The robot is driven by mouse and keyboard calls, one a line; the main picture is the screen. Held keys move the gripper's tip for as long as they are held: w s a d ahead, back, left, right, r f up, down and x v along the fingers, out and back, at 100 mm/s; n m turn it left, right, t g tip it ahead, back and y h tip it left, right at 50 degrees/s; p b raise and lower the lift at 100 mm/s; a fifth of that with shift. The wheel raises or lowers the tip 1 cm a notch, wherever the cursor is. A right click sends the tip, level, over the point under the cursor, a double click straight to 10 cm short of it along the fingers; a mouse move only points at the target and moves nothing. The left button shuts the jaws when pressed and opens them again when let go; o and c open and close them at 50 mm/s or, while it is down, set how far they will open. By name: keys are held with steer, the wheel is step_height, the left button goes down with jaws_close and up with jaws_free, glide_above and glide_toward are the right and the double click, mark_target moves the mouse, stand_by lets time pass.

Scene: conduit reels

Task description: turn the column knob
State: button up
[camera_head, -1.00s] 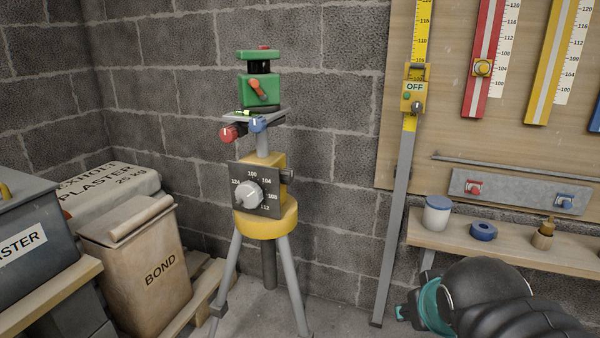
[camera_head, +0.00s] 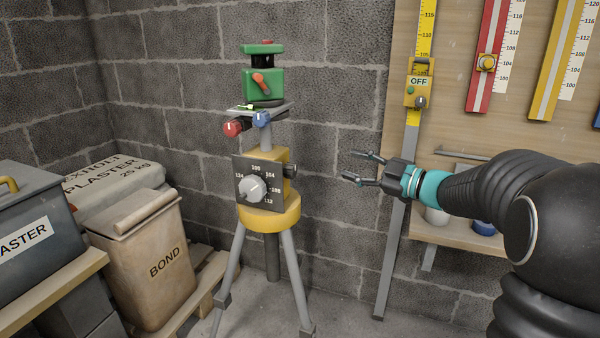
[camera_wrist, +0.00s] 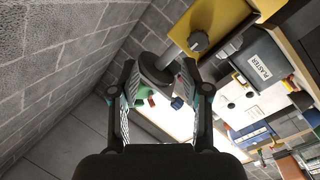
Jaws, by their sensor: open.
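A tripod stand carries a yellow box with a dark dial plate (camera_head: 240,170) and a round light-grey dial knob (camera_head: 252,188) on its front. A small dark knob (camera_head: 290,171) sticks out of the box's right side. It also shows in the wrist view (camera_wrist: 198,41), where the stand appears upside down. A thin grey column (camera_head: 265,138) rises from the box. I cannot tell from the markings which one is the column knob. My gripper (camera_head: 351,166) is open and empty, its fingers pointing left, to the right of the side knob and apart from it.
Above the column are a small plate (camera_head: 259,111), a red knob (camera_head: 233,128), a blue knob (camera_head: 262,119) and a green device (camera_head: 262,85). A yellow-and-grey pole (camera_head: 389,260) stands behind my gripper.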

mark_target(295, 172)
steer(key=a+f+n+g, duration=0.1)
steer(key=a, duration=0.3)
steer(key=w+a+f+n+g+y, duration=0.1)
steer(key=a+g, duration=0.1)
steer(key=a, duration=0.3)
steer(key=w+a+f+g+y, duration=0.1)
steer(key=a, duration=0.3)
steer(key=shift+w+a+n+p, duration=0.15)
steer(key=shift+w+n+p, duration=0.05)
steer(key=shift+n+p, duration=0.2)
steer(key=shift+f, duration=0.1)
steer(key=c, duration=0.9)
